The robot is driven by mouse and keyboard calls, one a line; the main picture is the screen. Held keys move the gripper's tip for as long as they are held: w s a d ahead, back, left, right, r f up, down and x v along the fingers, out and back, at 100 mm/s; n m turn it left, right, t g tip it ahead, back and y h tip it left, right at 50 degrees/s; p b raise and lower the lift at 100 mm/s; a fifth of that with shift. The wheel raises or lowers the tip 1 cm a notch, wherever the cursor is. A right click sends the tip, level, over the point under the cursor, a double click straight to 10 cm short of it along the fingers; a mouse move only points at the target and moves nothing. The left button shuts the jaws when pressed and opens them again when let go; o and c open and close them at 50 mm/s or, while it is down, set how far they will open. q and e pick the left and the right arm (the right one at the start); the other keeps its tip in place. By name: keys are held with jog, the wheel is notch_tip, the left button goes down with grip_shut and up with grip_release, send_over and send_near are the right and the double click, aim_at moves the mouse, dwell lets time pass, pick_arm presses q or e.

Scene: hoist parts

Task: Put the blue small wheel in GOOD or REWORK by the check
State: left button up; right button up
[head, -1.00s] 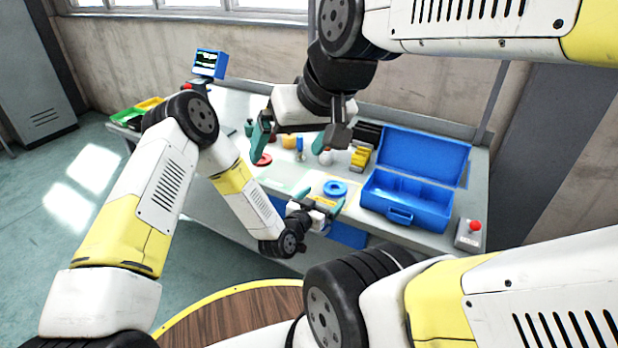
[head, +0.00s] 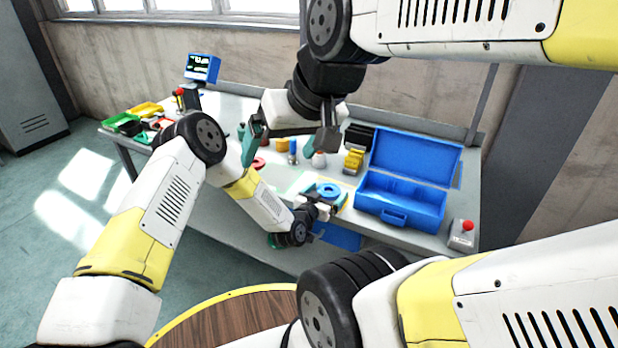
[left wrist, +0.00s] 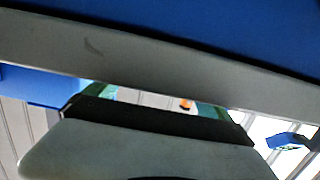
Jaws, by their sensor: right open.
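The blue small wheel (head: 328,189), a blue ring, lies flat on the workbench near its front edge. My left gripper (head: 323,203) is low at the front edge, right by the wheel; I cannot tell if it touches it. In the left wrist view its teal fingers (left wrist: 160,98) stand apart with no wheel visible between them. My right gripper (head: 290,143) hangs open and empty above the bench, left of the blue case. A green bin (head: 122,121) and a yellow bin (head: 147,108) stand at the bench's far left; no GOOD or REWORK label is readable.
An open blue case (head: 415,205) stands right of the wheel, with a red-button box (head: 462,234) beyond it. Yellow parts (head: 354,160), a blue-and-white cylinder (head: 293,150) and other small parts stand behind. A blue screen unit (head: 203,68) stands at the back left.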

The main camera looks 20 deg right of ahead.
pick_arm(q)
jog(key=c, duration=1.8)
jog(key=shift+r, duration=0.1)
jog(key=shift+c, duration=0.6)
